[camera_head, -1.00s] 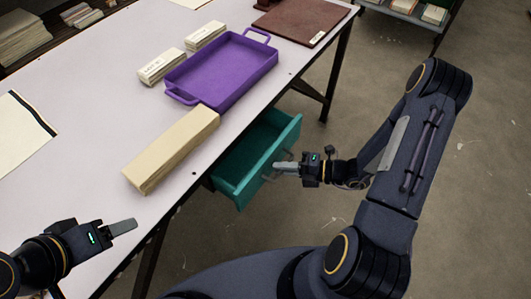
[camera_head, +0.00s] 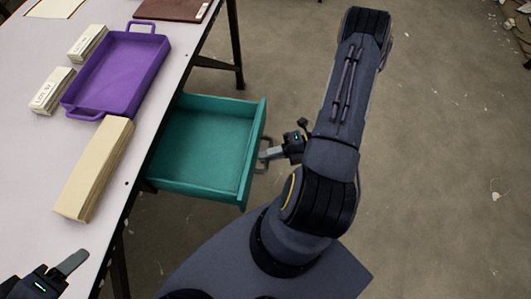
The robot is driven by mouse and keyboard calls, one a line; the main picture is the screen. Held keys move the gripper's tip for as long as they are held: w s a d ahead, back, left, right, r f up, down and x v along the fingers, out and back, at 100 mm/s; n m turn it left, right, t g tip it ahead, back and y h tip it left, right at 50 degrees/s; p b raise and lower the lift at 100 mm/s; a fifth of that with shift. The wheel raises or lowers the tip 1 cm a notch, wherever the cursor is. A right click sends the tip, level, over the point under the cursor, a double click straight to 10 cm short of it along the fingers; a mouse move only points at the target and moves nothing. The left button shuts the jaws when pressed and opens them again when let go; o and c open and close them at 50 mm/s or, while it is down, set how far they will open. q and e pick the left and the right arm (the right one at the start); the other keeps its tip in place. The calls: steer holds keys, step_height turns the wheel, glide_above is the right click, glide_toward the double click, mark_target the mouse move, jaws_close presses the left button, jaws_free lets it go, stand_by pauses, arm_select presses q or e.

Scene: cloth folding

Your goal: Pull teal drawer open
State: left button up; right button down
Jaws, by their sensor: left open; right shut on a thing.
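The teal drawer (camera_head: 205,145) stands well out from under the table's right edge, and its empty inside shows. Its grey handle (camera_head: 263,163) is on the front panel at the right. My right gripper (camera_head: 266,154) is shut on the handle, with its arm coming from the lower right. My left gripper (camera_head: 72,262) is open and empty over the table's near left corner, away from the drawer.
The white table (camera_head: 30,150) carries a purple tray (camera_head: 118,75), a long beige block (camera_head: 95,170), two small labelled stacks (camera_head: 52,90) and a brown board (camera_head: 170,8). Open floor (camera_head: 440,150) lies to the right.

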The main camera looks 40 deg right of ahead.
steer(key=c, duration=1.8)
jaws_free()
steer(key=v, duration=0.8)
steer(key=shift+w+a+p, duration=0.1)
steer(key=shift+p, duration=0.2)
